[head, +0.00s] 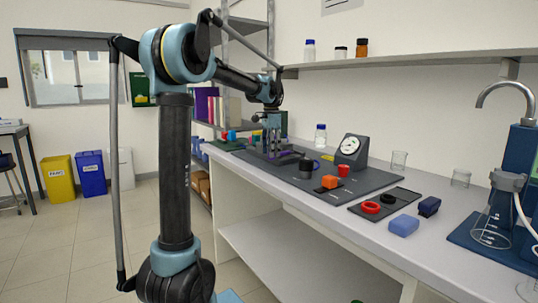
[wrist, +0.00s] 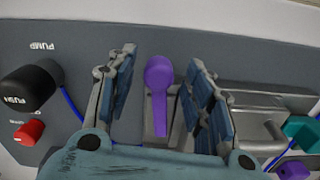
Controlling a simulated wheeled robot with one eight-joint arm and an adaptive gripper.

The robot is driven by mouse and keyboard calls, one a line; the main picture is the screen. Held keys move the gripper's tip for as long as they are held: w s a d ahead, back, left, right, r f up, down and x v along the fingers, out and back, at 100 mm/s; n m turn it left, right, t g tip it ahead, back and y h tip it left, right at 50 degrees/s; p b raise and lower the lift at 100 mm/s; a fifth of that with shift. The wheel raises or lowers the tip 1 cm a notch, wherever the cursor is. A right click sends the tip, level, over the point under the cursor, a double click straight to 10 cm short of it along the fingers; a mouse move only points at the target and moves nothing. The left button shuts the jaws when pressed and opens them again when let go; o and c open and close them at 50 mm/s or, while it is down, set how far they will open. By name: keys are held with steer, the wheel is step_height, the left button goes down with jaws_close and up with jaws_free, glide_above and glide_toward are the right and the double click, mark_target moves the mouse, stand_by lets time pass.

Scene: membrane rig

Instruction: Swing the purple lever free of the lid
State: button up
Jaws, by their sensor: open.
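The purple lever (wrist: 159,95) shows in the wrist view, its round end toward the top and its arm running down the picture. It lies against a grey metal block, which I take to be the lid area (wrist: 245,97). My gripper (wrist: 160,62) is open, with one finger on each side of the lever and a gap on both sides. In the head view my gripper (head: 271,130) is over the rig at the far end of the bench, and little of the lever can be made out there.
In the wrist view a black push knob (wrist: 30,88) and a red knob (wrist: 29,132) stand left, a teal part (wrist: 301,130) right.

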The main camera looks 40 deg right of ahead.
step_height(320, 180, up, 10)
steer(key=shift+r, duration=0.25)
stand_by(0.3)
steer(key=shift+w+a, duration=0.1)
steer(key=shift+w, duration=0.05)
